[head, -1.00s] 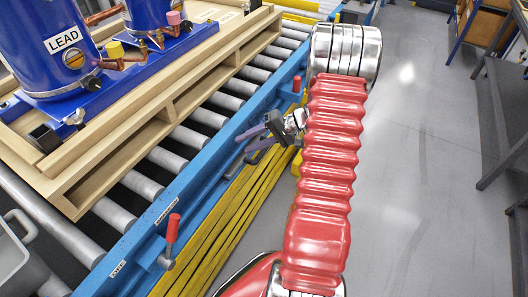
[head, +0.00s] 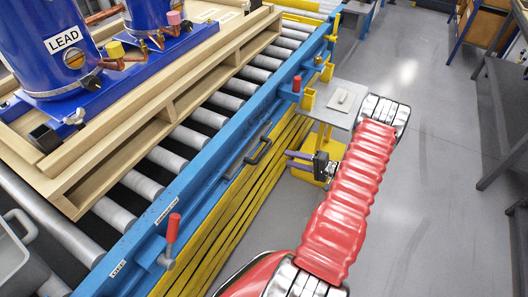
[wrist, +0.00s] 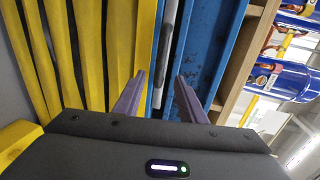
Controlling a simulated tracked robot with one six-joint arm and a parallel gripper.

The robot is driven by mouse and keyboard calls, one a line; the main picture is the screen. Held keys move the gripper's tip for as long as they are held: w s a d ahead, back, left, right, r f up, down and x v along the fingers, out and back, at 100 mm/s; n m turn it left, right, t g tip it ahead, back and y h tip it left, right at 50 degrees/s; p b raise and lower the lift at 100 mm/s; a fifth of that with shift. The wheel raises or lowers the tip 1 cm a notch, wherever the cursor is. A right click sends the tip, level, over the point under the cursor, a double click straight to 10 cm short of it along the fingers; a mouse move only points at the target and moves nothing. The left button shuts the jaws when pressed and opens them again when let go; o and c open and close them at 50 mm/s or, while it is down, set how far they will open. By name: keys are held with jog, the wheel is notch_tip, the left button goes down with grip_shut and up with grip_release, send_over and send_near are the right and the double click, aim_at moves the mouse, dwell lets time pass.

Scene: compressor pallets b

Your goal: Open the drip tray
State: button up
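A dark bar handle (head: 258,148) sits on the blue side of the roller conveyor, above the yellow side slats.
A wooden pallet (head: 150,120) with blue compressors stands on the rollers. Red-handled levers (head: 172,228) stick up along the blue rail. A small grey shelf (head: 340,100) on a yellow frame stands beyond my gripper. Grey floor (head: 430,210) to the right is clear.

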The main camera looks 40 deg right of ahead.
aim_at(264, 152)
jog(key=shift+w, duration=0.1)
jog(key=x, duration=1.3)
jog(key=shift+w+a, duration=0.25)
jog(key=shift+a, duration=0.05)
jog(key=shift+c, duration=0.3)
grip_shut()
jog(key=shift+f, duration=0.1)
jog(key=shift+d, duration=0.15)
